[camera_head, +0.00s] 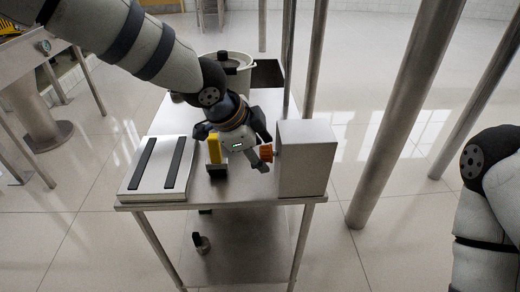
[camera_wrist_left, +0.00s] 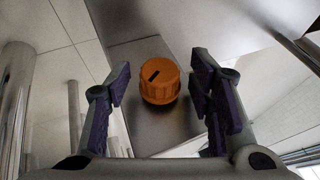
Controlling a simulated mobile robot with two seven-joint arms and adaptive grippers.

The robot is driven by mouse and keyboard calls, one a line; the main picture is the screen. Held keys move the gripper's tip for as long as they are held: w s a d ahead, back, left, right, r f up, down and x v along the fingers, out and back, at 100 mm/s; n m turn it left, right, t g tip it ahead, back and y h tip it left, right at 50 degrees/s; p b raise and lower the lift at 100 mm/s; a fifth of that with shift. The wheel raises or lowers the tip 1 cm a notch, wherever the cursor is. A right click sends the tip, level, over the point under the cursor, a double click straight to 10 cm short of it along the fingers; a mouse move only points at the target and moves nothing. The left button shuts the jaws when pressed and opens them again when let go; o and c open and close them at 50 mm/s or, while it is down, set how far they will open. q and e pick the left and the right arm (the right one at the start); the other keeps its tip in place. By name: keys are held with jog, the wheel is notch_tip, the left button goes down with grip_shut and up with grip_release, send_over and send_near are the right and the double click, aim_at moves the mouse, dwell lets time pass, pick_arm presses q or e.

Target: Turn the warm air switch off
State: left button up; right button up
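The orange knob (camera_head: 266,152), which looks like the warm air switch, sits on the left side of a grey metal box (camera_head: 306,158) at the right of the table. In the left wrist view the knob (camera_wrist_left: 160,82) has a dark slot mark and is centred between the fingers. My left gripper (camera_wrist_left: 158,100) is open, with a finger on either side of the knob and visible gaps to it. In the head view my left gripper (camera_head: 262,160) is right beside the knob. My right arm shows at the right edge, but its gripper is out of view.
A white panel with two dark strips (camera_head: 157,168) lies at the left of the metal table (camera_head: 240,195). A yellow-handled item (camera_head: 215,152) stands beside my left gripper. A pot (camera_head: 232,68) is behind, and a thick pole (camera_head: 405,110) stands right of the table.

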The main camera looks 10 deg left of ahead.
pick_arm(q)
jog(key=c, duration=0.9)
jog(key=shift+f, duration=0.1)
pick_arm(e)
jog(key=shift+f, duration=0.1)
pick_arm(q)
jog(key=shift+w+f+g+b, duration=0.1)
jog(key=shift+f+g+b, duration=0.05)
jog(key=shift+g+b, duration=0.25)
jog(key=g+b, duration=0.2)
jog(key=n+g+h+b, duration=0.1)
jog(key=g+b, duration=0.1)
jog(key=g, duration=0.1)
jog(key=w+n+g+h+b, duration=0.1)
jog(key=g+b, duration=0.1)
jog(key=g, duration=0.1)
jog(key=shift+a+f+b, duration=0.1)
jog(key=shift+f+b, duration=0.05)
jog(key=shift+b, duration=0.2)
jog(key=shift+g+b, duration=0.7)
jog(key=shift+b, duration=0.15)
pick_arm(e)
jog(key=s+f+g, duration=0.3)
jog(key=s+f, duration=0.6)
jog(key=f, duration=0.1)
pick_arm(q)
jog(key=shift+r, duration=0.2)
pick_arm(e)
jog(key=shift+s+f+g, duration=0.1)
jog(key=shift+g, duration=0.2)
